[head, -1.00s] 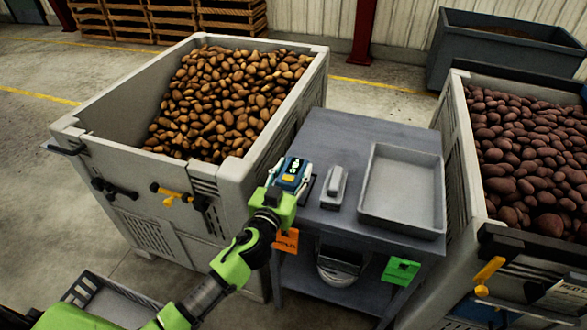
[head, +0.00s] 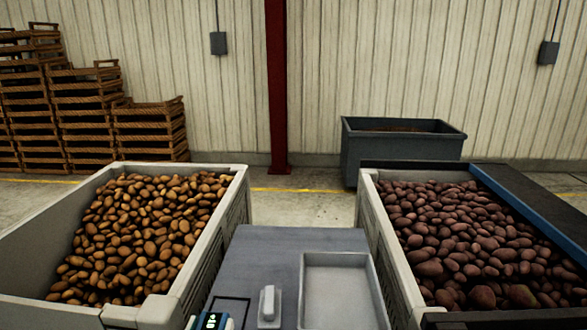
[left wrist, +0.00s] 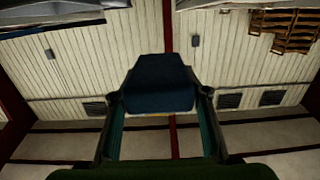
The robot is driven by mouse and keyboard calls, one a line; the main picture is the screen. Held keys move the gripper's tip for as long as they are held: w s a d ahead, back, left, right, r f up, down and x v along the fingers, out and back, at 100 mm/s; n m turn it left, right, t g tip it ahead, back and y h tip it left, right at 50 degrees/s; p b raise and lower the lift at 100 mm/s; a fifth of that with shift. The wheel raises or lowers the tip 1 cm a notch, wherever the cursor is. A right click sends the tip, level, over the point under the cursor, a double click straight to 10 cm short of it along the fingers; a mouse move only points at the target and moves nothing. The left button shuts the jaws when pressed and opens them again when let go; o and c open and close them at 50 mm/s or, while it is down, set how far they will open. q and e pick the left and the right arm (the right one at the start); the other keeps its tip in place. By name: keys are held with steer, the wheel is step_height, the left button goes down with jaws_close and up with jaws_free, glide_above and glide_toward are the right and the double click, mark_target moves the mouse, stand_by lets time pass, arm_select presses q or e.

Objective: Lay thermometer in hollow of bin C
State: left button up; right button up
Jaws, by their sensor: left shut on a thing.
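The thermometer (head: 212,321), a blue device with a lit green display, shows at the bottom edge of the head view. My left gripper (left wrist: 161,98) is shut on it; its dark blue body (left wrist: 160,82) sits between the two fingers in the left wrist view. In the head view it is in front of the table's near left part. The left bin (head: 241,190) holds brown potatoes and the right bin (head: 367,205) holds dark reddish ones. No letter shows on either bin, so I cannot tell which is bin C. My right gripper is not in view.
A grey table (head: 265,255) stands between the bins. It carries an empty grey tray (head: 373,290) and a small grey block-like tool (head: 269,304). A blue-edged conveyor (head: 530,215) crosses the right bin's far right. A dark tub (head: 400,155) and stacked wooden crates (head: 85,120) stand behind.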

mark_target(221, 319)
arm_select(q)
steer(key=s+r, duration=0.1)
steer(key=s+a+r, duration=0.1)
steer(key=s, duration=0.1)
steer(key=s+r, duration=0.1)
steer(key=s, duration=0.1)
steer(key=shift+a, duration=0.3)
steer(key=w+d+f, duration=0.1)
steer(key=w, duration=0.2)
steer(key=w+d+f, duration=0.1)
steer(key=w+f, duration=0.1)
steer(key=w, duration=0.1)
steer(key=w+f, duration=0.1)
steer(key=w, duration=0.3)
steer(key=shift+d+f, duration=0.4)
steer(key=shift+s, duration=0.1)
